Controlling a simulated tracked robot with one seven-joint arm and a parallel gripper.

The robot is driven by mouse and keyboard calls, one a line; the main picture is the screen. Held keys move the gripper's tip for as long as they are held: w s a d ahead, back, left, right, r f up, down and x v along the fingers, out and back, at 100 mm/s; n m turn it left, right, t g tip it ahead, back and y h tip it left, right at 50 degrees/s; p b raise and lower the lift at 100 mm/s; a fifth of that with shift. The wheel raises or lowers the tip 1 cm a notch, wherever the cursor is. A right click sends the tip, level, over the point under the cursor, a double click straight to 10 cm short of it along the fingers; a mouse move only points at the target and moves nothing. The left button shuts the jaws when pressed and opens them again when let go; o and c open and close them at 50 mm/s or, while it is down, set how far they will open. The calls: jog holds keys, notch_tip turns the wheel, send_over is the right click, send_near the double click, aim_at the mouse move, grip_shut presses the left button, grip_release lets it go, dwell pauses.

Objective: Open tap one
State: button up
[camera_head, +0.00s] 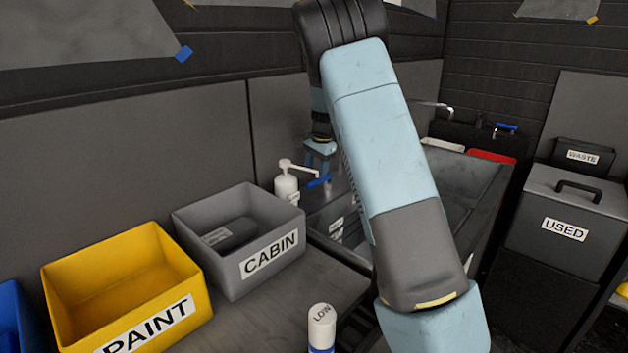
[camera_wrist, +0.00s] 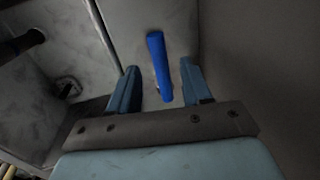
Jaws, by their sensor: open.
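A blue tap lever (camera_head: 319,182) shows at the near end of the sink, just below my gripper (camera_head: 319,158). In the wrist view the blue lever (camera_wrist: 157,62) is a straight bar lying between my two open fingers (camera_wrist: 159,78), with a gap on each side. I cannot tell how far the fingers are above it. My arm hides much of the sink and the tap body. A second blue lever (camera_head: 505,128) shows at the far end of the sink.
A white pump bottle (camera_head: 287,183) stands close to my gripper's left. A grey CABIN bin (camera_head: 190,227), a yellow PAINT bin (camera_head: 62,290) and a white bottle (camera_head: 321,325) are on the bench. A red tray (camera_head: 490,156) and USED bin (camera_head: 530,205) are at right.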

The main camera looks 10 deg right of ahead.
aim_at(314, 182)
jog(key=shift+w+a+f, duration=0.1)
jog(key=shift+w+f, duration=0.1)
jog(key=shift+f, duration=0.9)
jog(key=shift+w+a+f, duration=0.1)
jog(key=shift+w+f, duration=0.05)
jog(key=shift+f, duration=0.9)
jog(key=shift+c, duration=0.5)
grip_shut()
